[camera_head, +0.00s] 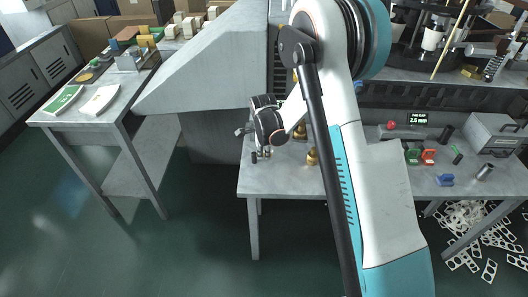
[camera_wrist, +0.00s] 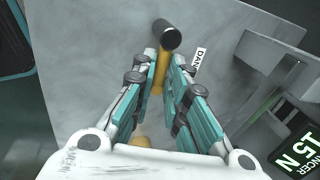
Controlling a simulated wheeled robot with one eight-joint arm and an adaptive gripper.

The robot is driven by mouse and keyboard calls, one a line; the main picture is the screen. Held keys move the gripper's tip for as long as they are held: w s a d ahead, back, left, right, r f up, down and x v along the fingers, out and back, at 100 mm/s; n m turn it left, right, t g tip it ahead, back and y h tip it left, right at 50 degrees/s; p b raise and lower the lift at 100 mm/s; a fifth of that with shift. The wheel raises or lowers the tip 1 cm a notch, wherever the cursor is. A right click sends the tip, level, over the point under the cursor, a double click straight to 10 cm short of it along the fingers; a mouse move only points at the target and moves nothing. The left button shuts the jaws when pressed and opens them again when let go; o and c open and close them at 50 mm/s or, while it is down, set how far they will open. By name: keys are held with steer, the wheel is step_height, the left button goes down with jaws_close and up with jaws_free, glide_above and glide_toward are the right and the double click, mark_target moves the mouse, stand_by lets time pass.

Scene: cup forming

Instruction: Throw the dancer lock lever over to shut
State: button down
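The dancer lock lever is a brass rod with a black knob (camera_wrist: 167,36) in the wrist view. The knob is beyond my fingertips. The brass rod (camera_wrist: 158,78) runs back between the two teal fingers of my gripper (camera_wrist: 164,62). The fingers stand close on both sides of the rod; whether both press on it I cannot tell. A white label (camera_wrist: 199,58) reading "DAN", partly covered by a finger, lies right of the rod. In the head view my wrist is over the left part of the bench, and the fingertips are not clear.
A display (camera_wrist: 296,155) reading "15 N" and a grey bracket (camera_wrist: 262,55) stand right of the fingers. In the head view the grey bench (camera_head: 283,181) carries small brass parts (camera_head: 312,158) near my arm.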

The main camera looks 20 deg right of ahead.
stand_by(0.4)
steer(key=n, duration=0.1)
steer(key=w+n, duration=0.1)
steer(key=n, duration=0.1)
steer(key=n+y, duration=0.1)
steer(key=n, duration=0.1)
steer(key=shift+w+d+b, duration=0.25)
steer(key=shift+w+b, duration=0.1)
steer(key=shift+w, duration=0.05)
steer(key=n, duration=0.1)
steer(key=w+n, duration=0.1)
steer(key=n, duration=0.2)
steer(key=shift+w+a+n+y, duration=0.2)
steer(key=shift+w+n+y, duration=0.05)
steer(key=shift+n+y, duration=0.15)
steer(key=n, duration=0.2)
steer(key=w+n, duration=0.1)
steer(key=shift+a+n+g, duration=0.3)
steer(key=shift+w+a+n+g+y, duration=0.1)
steer(key=shift+w+a+n+y, duration=0.1)
steer(key=shift+n, duration=0.55)
steer(key=shift+w+a+n+g+y, duration=0.1)
steer(key=shift+a+n, duration=0.15)
steer(key=shift+n, duration=0.45)
steer(key=shift+w+a+n+g+y, duration=0.1)
steer(key=shift+w+a+n, duration=0.1)
steer(key=shift+n, duration=0.55)
steer(key=c, duration=1.6)
jaws_free()
steer(key=shift+c, duration=0.2)
